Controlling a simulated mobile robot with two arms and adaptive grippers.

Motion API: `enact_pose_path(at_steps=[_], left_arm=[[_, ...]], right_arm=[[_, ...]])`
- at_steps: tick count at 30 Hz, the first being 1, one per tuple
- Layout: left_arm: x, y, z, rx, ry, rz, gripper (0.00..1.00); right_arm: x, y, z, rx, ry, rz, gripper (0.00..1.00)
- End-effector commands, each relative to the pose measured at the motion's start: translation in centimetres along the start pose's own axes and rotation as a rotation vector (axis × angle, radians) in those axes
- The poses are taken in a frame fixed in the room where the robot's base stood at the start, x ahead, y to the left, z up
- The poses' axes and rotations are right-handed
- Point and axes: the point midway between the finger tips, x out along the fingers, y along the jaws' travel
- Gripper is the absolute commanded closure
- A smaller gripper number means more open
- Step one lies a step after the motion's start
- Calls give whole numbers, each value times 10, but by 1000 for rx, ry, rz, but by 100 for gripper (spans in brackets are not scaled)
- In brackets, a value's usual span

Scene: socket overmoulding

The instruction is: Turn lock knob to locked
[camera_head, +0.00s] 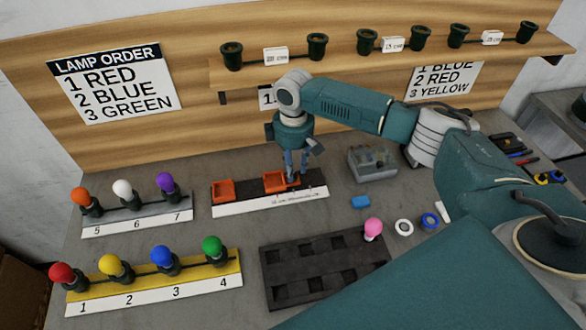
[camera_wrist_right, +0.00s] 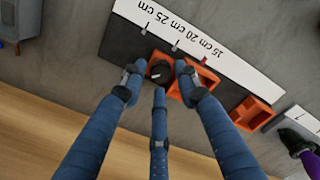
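My right gripper (camera_head: 294,178) points down at the right orange block (camera_head: 273,182) on the dark strip with a white ruler edge (camera_head: 270,201). In the wrist view the fingertips of my right gripper (camera_wrist_right: 158,78) are spread around a dark round part (camera_wrist_right: 160,71) set in that orange block (camera_wrist_right: 176,88). I cannot tell whether they touch it, or whether this part is the lock knob. A small red piece (camera_wrist_right: 204,60) shows at the ruler side of the block. No lock marking is readable. My left gripper is not in view.
A second orange block (camera_head: 222,190) sits on the strip's left. Numbered lamp racks (camera_head: 141,213) (camera_head: 150,283) stand at left. A dark tray (camera_head: 280,271) with a pink lamp (camera_head: 373,229) is in front. A grey box (camera_head: 372,164) stands to the right of the strip.

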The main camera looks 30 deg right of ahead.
Motion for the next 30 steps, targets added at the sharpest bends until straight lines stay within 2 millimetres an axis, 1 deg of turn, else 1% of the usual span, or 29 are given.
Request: enact_pose_path(at_steps=[3, 6, 14, 17, 18, 19, 25, 30], left_arm=[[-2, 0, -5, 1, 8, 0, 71], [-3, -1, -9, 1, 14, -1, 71], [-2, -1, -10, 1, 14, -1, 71], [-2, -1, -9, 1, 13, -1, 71], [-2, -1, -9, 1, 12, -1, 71], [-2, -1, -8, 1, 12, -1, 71], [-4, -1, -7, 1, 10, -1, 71], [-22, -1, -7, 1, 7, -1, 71]], right_arm=[[13, 0, 0, 1, -1, -1, 69], [18, 0, 0, 1, 0, 0, 69], [20, 0, 0, 0, 1, 0, 69], [19, 0, 0, 0, 1, 0, 87], [19, 0, 0, 0, 0, 0, 95], [19, 0, 0, 0, 0, 0, 100], [19, 0, 0, 6, -1, -1, 100], [16, -2, 0, 91, -3, -4, 100]])
